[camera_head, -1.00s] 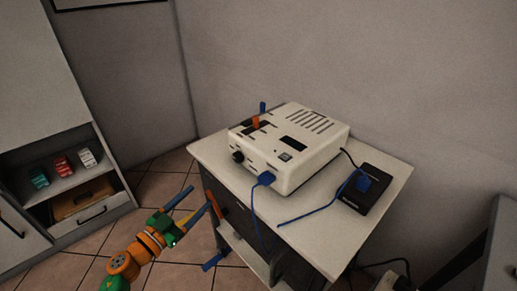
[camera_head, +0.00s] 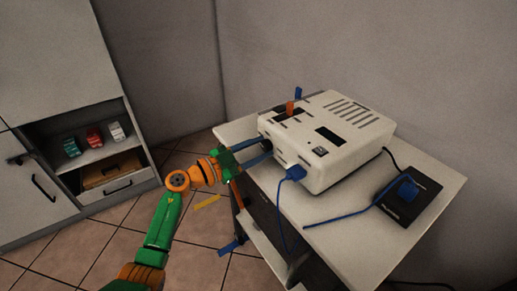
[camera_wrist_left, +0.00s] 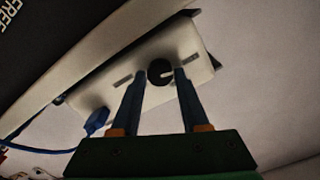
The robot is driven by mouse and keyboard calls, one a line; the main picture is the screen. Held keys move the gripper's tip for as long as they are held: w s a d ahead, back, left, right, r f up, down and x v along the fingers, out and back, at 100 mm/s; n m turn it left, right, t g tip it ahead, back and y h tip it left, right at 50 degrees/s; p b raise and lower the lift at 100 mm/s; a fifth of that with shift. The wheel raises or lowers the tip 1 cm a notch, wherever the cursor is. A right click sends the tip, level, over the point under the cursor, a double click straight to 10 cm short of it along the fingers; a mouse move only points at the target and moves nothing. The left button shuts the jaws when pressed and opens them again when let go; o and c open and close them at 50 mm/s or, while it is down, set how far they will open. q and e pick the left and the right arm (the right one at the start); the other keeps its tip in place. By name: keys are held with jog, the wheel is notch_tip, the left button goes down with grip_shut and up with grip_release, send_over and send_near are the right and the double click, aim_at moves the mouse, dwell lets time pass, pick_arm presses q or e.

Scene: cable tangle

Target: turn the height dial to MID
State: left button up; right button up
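The white device box (camera_head: 345,140) stands on the small table. Its height dial, a black round knob (camera_wrist_left: 160,72) with a pale pointer mark, is on the front face. The left wrist view shows it between the two blue fingertips of my left gripper (camera_wrist_left: 159,77). In the head view my left gripper (camera_head: 262,153) is at the box's left front and hides most of the dial. The fingers are apart, one on each side of the knob; I cannot tell whether they touch it. The labels beside the dial are too small to read. My right gripper is not in view.
A blue plug (camera_head: 295,173) with a cable sits in the box front, near the gripper. A black socket block (camera_head: 407,205) with another blue plug lies on the table (camera_head: 355,245). An orange lever (camera_head: 290,107) stands on the box top. A cabinet (camera_head: 60,60) is at left.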

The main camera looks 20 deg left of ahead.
pick_arm(q)
grip_shut()
